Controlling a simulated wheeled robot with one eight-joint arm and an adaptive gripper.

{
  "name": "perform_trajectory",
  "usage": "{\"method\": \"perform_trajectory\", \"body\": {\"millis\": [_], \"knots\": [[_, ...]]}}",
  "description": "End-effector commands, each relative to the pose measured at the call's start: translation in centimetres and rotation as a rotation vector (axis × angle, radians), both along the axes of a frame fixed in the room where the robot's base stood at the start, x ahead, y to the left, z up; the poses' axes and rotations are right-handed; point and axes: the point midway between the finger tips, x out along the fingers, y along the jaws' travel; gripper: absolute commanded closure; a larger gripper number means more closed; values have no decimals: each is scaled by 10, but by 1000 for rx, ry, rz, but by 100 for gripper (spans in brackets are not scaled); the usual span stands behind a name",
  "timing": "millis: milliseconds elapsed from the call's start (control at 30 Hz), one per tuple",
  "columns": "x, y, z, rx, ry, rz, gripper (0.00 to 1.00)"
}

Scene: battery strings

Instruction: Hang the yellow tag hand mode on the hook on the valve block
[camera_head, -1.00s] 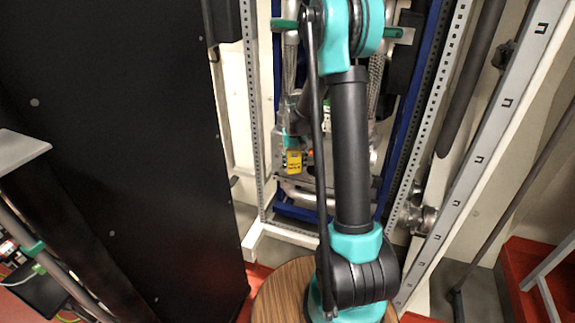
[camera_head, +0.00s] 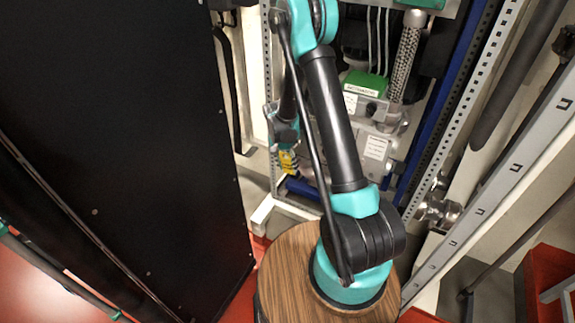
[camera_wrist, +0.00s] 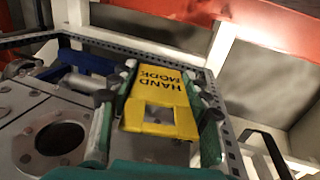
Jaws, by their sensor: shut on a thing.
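The yellow tag (camera_wrist: 160,95) reads HAND MODE, upside down in the wrist view, and has a window cut near its lower end. My gripper (camera_wrist: 163,84) is shut on it, with a finger on each side. In the head view the tag (camera_head: 288,162) hangs below my gripper (camera_head: 286,148), left of the grey block (camera_head: 372,110) with white labels, which looks like the valve block. In the wrist view a grey plate with a round dark opening (camera_wrist: 60,138) lies left of my gripper. I cannot make out the hook.
A tall black panel (camera_head: 120,150) stands close on the left. A perforated rack post (camera_head: 465,105) and blue frame (camera_head: 432,95) stand right of the block. A braided hose (camera_head: 405,62) comes down to it. My arm crosses the middle of the head view.

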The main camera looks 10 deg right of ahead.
Motion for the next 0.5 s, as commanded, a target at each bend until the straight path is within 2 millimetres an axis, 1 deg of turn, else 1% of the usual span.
{"method": "perform_trajectory", "body": {"millis": [500], "knots": [[23, -17, -2, 0, 0, 0, 72]]}}
